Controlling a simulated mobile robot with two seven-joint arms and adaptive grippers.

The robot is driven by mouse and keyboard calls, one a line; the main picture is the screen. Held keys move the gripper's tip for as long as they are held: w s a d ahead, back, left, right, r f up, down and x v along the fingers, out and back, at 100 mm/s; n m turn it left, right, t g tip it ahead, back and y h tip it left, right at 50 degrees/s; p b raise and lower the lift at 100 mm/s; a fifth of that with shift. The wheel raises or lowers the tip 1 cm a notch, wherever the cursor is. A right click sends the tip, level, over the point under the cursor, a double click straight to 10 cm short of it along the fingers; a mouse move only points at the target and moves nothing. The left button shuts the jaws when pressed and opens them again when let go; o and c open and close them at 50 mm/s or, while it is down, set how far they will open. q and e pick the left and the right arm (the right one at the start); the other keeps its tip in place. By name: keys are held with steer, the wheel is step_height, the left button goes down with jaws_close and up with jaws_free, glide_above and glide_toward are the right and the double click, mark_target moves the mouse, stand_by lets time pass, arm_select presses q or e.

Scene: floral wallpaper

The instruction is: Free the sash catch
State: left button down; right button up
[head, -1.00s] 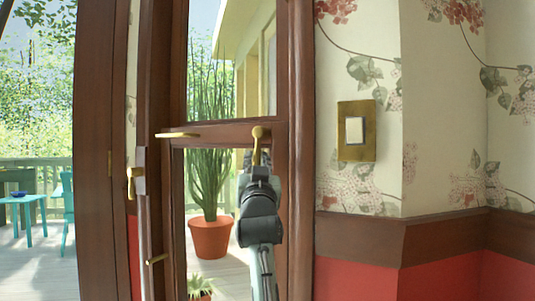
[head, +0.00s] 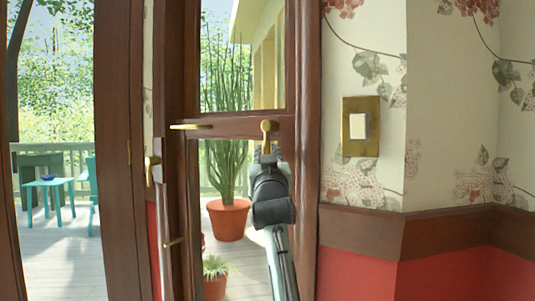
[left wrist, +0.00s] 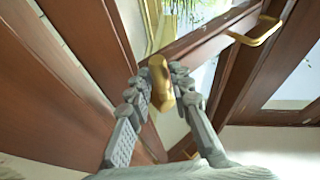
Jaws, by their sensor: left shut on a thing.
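The brass sash catch (head: 269,128) sits on the brown middle rail of the window sash (head: 235,128), near its right end. My left gripper (head: 268,152) reaches up from below and is shut on the catch. In the left wrist view, its two grey ribbed fingers (left wrist: 163,100) lie on either side of the rounded brass catch (left wrist: 160,80). The fingers partly hide the catch's lower part. My right gripper is in neither view.
A brass bar handle (head: 191,126) sticks out at the rail's left end, and a brass handle (head: 152,170) is on the frame further left. A switch plate (head: 360,126) is on the wall at right. Potted plants (head: 228,220) stand beyond the glass.

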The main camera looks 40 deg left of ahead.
arm_select(q)
steer(key=shift+w+d, duration=0.15)
steer(key=shift+d, duration=0.1)
steer(key=c, duration=1.6)
jaws_free()
steer(key=shift+c, duration=0.2)
steer(key=shift+o, duration=1.4)
steer(key=shift+d, duration=0.15)
steer(key=shift+s+d+f, duration=0.1)
steer(key=shift+s+f, duration=0.05)
steer(key=shift+s, duration=0.2)
steer(key=v, duration=1.1)
steer(key=shift+d, duration=0.15)
